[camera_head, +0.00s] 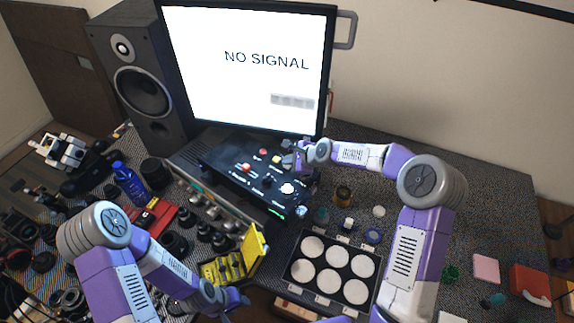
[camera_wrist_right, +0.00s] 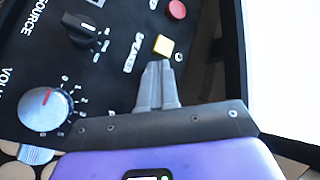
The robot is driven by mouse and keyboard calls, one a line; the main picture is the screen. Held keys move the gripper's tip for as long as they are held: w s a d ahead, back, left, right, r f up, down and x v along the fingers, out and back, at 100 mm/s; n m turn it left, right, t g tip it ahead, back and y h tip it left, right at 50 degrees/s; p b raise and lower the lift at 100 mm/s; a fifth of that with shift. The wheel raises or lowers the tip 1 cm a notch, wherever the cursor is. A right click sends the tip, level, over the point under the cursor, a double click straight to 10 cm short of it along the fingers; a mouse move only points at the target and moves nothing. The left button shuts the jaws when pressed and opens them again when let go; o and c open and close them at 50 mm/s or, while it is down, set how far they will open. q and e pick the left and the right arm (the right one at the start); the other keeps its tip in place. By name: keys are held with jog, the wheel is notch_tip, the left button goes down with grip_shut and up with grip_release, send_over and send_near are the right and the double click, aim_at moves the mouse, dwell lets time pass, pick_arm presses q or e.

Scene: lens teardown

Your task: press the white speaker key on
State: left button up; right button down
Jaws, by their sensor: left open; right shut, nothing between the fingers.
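The black control box (camera_head: 225,158) sits below the monitor. In the right wrist view its panel (camera_wrist_right: 110,60) carries a small square key (camera_wrist_right: 163,45) beside the SPEAKER label. In the head view this gripper (camera_head: 289,160) is over the right side of the box, close to the key (camera_head: 277,159). My left gripper (camera_head: 236,300) is open and empty at the bottom, away from the box.
A red button (camera_wrist_right: 177,8), a black knob (camera_wrist_right: 85,30) and a grey volume knob (camera_wrist_right: 45,108) share the panel. The monitor (camera_head: 250,60) reads NO SIGNAL. A speaker (camera_head: 140,80) stands left. A tray of white discs (camera_head: 297,283) and a yellow case (camera_head: 255,245) lie in front.

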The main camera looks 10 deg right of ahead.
aim_at(289, 167)
dwell(0.4)
jog(key=shift+r, duration=0.4)
jog(key=shift+p, duration=0.3)
jog(key=shift+r+p, duration=1.95)
jog(key=shift+r, duration=1.05)
